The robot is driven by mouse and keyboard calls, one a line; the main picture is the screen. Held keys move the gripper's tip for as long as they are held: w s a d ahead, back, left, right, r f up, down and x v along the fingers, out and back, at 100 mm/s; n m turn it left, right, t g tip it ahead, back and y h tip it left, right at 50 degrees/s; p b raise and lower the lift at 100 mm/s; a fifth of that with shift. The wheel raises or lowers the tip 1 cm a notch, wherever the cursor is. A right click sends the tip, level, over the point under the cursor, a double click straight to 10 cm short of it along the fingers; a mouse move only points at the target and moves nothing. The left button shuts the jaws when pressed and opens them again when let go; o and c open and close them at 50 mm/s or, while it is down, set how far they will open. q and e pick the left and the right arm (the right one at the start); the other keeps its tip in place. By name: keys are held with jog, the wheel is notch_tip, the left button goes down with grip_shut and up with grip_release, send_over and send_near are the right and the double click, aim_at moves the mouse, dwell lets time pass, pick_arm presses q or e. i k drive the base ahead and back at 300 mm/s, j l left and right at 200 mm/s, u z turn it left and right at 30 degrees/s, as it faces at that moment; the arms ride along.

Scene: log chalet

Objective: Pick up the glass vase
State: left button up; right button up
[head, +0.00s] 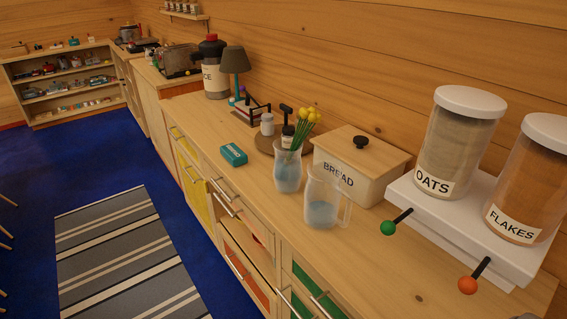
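The glass vase (288,172) stands upright on the wooden counter, near the middle of the head view.
A bread box (358,165) stands right of the vase. A teal box (233,155) lies to its left. Oats (458,140) and flakes (528,178) dispensers stand at the right. The counter's front strip (245,185) is clear. A striped rug (120,255) lies on the blue floor.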

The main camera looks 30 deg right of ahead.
aim_at(287, 169)
jog(key=i+j+z, duration=0.1)
jog(key=z, duration=0.3)
jog(key=i+j+z, duration=0.1)
jog(key=z, duration=0.25)
jog(key=j+z, duration=0.1)
jog(key=z, duration=0.3)
jog(key=i+j+z, duration=0.1)
jog(key=z, duration=0.3)
jog(key=j, duration=0.1)
